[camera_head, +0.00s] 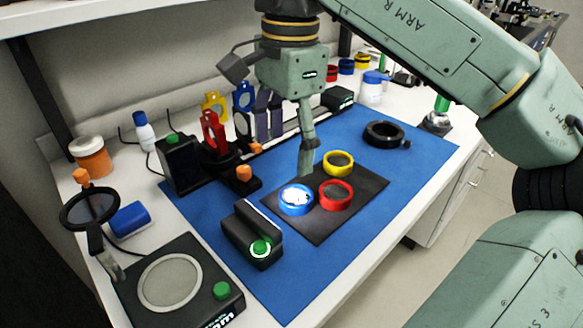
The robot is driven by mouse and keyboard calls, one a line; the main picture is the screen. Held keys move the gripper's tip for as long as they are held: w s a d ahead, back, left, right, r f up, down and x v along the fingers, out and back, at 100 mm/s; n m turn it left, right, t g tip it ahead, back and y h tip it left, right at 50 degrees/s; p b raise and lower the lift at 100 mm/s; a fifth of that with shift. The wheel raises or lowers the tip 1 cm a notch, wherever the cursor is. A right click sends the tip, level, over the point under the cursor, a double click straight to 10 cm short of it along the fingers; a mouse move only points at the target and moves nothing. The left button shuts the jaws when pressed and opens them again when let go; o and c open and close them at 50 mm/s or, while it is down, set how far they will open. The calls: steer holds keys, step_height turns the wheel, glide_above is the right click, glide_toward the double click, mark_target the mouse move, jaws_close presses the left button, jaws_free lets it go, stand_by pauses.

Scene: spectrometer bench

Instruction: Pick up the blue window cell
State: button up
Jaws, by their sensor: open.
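The blue window cell (296,200) is a blue ring with a bright, glossy clear face. It lies flat at the left of a dark mat (318,228). A red ring cell (336,195) lies close to its right, and a yellow ring cell (339,163) lies behind the red one. My gripper (295,158) points down, open and empty, just behind the blue cell in the picture. One finger shows clearly, its tip near the mat's back edge; the other is hard to pick out against the dark parts behind. The height above the mat is hard to judge.
A black box with a green button (259,246) stands left of the mat. An optical rail with red (212,130), yellow and blue holders runs behind. A black ring (384,133) lies at the back right of the blue sheet (288,292). The front of the sheet is clear.

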mark_target(296, 196)
steer(key=f, duration=0.1)
steer(key=d+f, duration=0.1)
steer(key=f, duration=0.1)
steer(key=w+f, duration=0.1)
steer(key=shift+d+f, duration=0.15)
steer(key=shift+d, duration=0.1)
steer(key=shift+f+p, duration=0.65)
steer(key=shift+f, duration=2.45)
steer(key=shift+c, duration=0.4)
steer(key=c, duration=1.2)
